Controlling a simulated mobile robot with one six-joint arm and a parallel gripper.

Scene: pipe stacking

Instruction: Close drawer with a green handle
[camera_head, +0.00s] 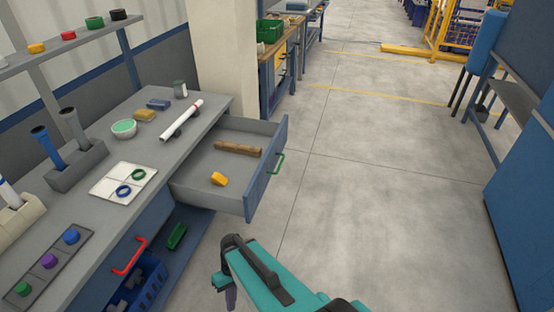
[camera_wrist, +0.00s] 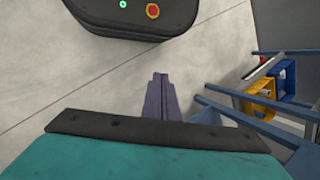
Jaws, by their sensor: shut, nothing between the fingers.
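The drawer (camera_head: 200,162) with the green handle (camera_head: 276,163) stands pulled out of the grey workbench. Its blue front panel (camera_head: 262,185) faces right, with the handle on the outer face. A yellow piece (camera_head: 218,179) and a brown wooden-looking bar (camera_head: 238,149) lie inside it. My gripper (camera_head: 231,299) is below the drawer in the head view, apart from the handle and touching nothing there. Its purple fingers are together and empty in the wrist view (camera_wrist: 160,97). The green handle does not show clearly in the wrist view.
A red handle (camera_head: 130,256) is on a shut blue front nearer the camera. Blue bins (camera_head: 148,283) sit on the shelf below. The bench top holds a white tube (camera_head: 182,121) and a bowl (camera_head: 123,128). Open floor (camera_head: 370,200) lies right of the drawer.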

